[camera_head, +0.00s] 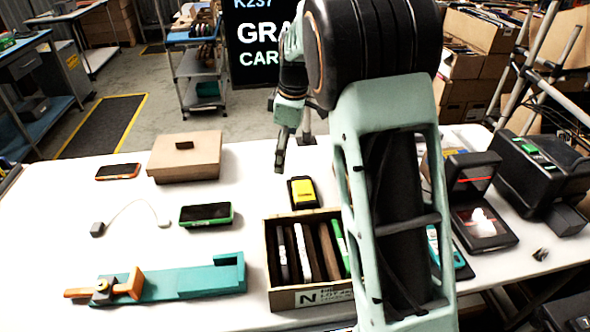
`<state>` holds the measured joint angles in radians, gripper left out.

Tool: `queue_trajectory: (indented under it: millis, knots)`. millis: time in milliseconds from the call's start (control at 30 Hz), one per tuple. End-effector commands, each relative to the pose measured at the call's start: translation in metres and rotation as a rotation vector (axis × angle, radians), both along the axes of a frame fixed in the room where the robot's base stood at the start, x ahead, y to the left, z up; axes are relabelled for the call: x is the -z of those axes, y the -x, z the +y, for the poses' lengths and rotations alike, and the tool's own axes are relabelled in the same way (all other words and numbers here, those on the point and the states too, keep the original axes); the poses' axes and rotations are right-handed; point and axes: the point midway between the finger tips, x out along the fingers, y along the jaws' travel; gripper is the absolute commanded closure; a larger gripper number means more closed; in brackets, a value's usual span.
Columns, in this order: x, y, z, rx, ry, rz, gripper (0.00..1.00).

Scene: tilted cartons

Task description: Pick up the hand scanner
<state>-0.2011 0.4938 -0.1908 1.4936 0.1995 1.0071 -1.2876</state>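My gripper (281,160) hangs over the far edge of the white table, its fingers pointing down, seen from the side. Nothing shows between the fingers, but their gap is not clear. A small black-and-yellow handheld device (303,191) lies flat on the table behind the wooden crate; it may be the hand scanner, but I cannot tell for sure. My gripper is above and beyond it, apart from it. My arm covers part of the table to its right.
A wooden crate (283,299) holds several upright phones. A cardboard box (185,160), two phones (118,171) (206,214), a white cable with plug (97,229) and a teal clamp fixture (195,281) lie left. Black machines (478,218) (540,170) stand right.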

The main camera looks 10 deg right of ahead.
Motion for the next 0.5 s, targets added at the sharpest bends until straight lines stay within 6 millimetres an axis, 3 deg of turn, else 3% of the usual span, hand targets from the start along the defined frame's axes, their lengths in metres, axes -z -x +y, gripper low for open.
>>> queue_trajectory:
  millis: [33,200,500]
  knots:
    - [0.008,-0.006,-0.014,-0.060,0.031,0.033,0.00]
    - [0.038,-0.016,-0.045,-0.244,0.091,0.109,0.00]
    - [0.070,-0.018,-0.061,-0.339,0.111,0.149,0.00]
